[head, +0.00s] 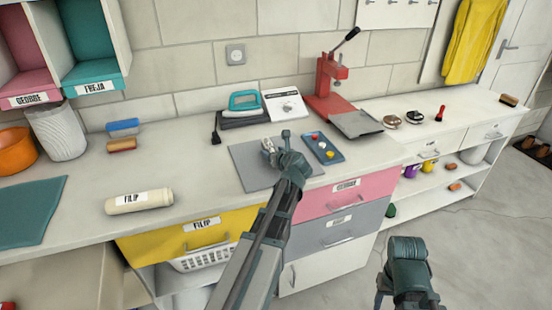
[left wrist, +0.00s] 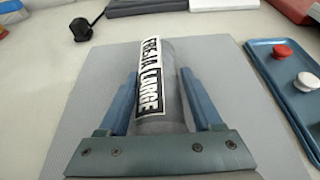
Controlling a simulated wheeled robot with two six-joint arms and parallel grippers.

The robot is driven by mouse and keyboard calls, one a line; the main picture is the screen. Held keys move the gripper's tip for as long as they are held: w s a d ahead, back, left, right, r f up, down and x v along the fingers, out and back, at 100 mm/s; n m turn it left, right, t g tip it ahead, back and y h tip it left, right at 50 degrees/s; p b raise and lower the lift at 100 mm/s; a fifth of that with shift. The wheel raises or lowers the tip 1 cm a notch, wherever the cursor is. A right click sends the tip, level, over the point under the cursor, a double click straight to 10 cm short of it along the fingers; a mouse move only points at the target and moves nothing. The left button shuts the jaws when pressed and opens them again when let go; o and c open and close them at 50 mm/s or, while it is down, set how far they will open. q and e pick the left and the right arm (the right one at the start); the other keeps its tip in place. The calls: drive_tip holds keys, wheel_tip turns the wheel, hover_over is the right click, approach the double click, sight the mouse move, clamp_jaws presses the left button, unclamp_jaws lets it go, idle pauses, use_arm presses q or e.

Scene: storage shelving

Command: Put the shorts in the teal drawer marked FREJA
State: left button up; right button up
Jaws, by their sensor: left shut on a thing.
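A grey rolled bundle (left wrist: 178,112), apparently the shorts, carries a white label reading FREJA LARGE. My left gripper (left wrist: 160,90) is shut on it, one blue finger on each side. In the head view my left gripper (head: 271,150) is over the grey mat on the counter; the bundle is mostly hidden there. I cannot tell whether it touches the mat. A teal compartment marked FREJA (head: 97,86) is in the wall unit at upper left, open at the front. Part of my right arm shows at lower right; its gripper fingers are not visible.
The grey mat (head: 245,170) lies between a blue tray with knobs (head: 322,147) and open counter. A teal iron (head: 243,101) and red press (head: 331,82) stand behind.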

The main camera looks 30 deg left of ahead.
use_arm(q)
drive_tip(key=shift+a, duration=0.1)
drive_tip(key=shift+f, duration=0.15)
drive_tip(key=o, duration=1.5)
drive_tip(key=shift+r, duration=0.25)
drive_tip(key=p+v, duration=0.4)
drive_tip(key=v, duration=0.6)
drive_tip(key=shift+s+d+r+p, duration=0.15)
drive_tip(key=shift+s+d+p, duration=0.05)
drive_tip(key=shift+s+p, duration=0.1)
drive_tip(key=shift+o, duration=0.3)
drive_tip(key=shift+s+d+r, duration=0.2)
drive_tip(key=shift+s+d, duration=0.15)
drive_tip(key=shift+d, duration=0.2)
